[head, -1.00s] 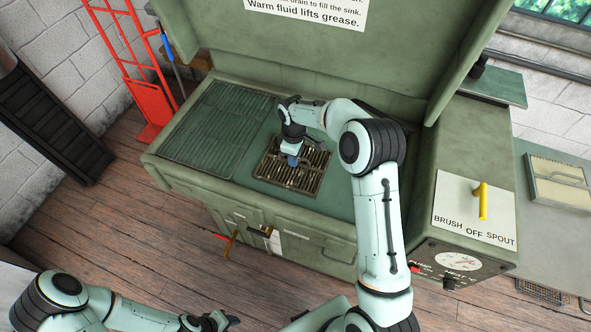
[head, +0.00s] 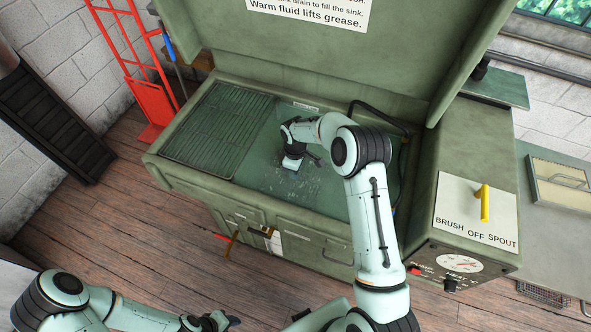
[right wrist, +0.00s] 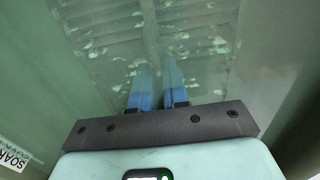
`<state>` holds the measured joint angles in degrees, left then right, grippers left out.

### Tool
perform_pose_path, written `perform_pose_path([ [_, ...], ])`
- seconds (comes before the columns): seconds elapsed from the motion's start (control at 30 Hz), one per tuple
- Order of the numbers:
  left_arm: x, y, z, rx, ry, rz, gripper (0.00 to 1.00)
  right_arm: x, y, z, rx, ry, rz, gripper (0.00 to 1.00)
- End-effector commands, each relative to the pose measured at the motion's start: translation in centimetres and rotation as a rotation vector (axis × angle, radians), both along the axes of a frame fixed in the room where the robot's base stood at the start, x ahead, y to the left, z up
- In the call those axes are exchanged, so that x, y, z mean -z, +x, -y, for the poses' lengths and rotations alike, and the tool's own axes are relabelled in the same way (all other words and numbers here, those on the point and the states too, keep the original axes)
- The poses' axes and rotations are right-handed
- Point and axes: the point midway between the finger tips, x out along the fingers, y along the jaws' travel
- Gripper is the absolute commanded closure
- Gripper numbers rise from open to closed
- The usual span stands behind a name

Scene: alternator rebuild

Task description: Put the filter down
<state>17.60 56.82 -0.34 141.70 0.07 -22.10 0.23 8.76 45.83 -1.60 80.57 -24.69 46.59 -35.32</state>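The filter shows only faintly, as pale slats (right wrist: 105,62) under murky green fluid in the right wrist view. In the head view I cannot make it out in the sink (head: 262,165); the fluid and my arm hide it. My right gripper (head: 292,166) points down into the sink, at the fluid. Its two blue fingers (right wrist: 157,85) stand a narrow gap apart over the slats. Their tips are blurred by the fluid, so I cannot see whether they grip the filter. My left gripper (head: 228,320) is low in the head view, away from the washer, its fingers unclear.
A ribbed drain shelf (head: 217,128) lies left of the sink. A black hose (head: 375,112) runs at the back right. The yellow selector lever (head: 484,203) is on the right panel. The raised lid (head: 330,55) stands behind. Pale flecks float on the fluid.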

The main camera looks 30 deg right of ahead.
Motion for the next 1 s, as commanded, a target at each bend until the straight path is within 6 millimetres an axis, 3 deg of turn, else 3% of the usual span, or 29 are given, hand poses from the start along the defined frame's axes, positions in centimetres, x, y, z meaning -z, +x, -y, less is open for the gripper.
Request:
perform_pose_path([
  [0.03, 0.0, 0.0, 0.0, 0.0, 0.0, 0.0, 0.57, 0.1, 0.0, 0.0, 0.0, 0.0, 0.0, 0.72],
  [0.07, 0.0, 0.0, 0.0, 0.0, 0.0, 0.0, 0.57, 0.0, 0.0, 0.0, 0.0, -0.001, -0.001, 0.63],
  [0.1, 0.0, 0.0, 0.0, 0.0, 0.0, 0.0, 0.57, 0.0, 0.0, 0.0, 0.0, -0.001, -0.001, 0.6],
  [0.47, -0.1, 0.1, 0.0, 0.0, 0.0, 0.001, 0.57, -0.6, 0.0, 0.0, 0.0, 0.0, 0.001, 0.6],
  [1.0, -0.5, 0.4, 0.0, 0.0, -0.001, 0.005, 0.57, -10.8, 0.1, 0.0, 0.0, 0.0, 0.001, 0.6],
])
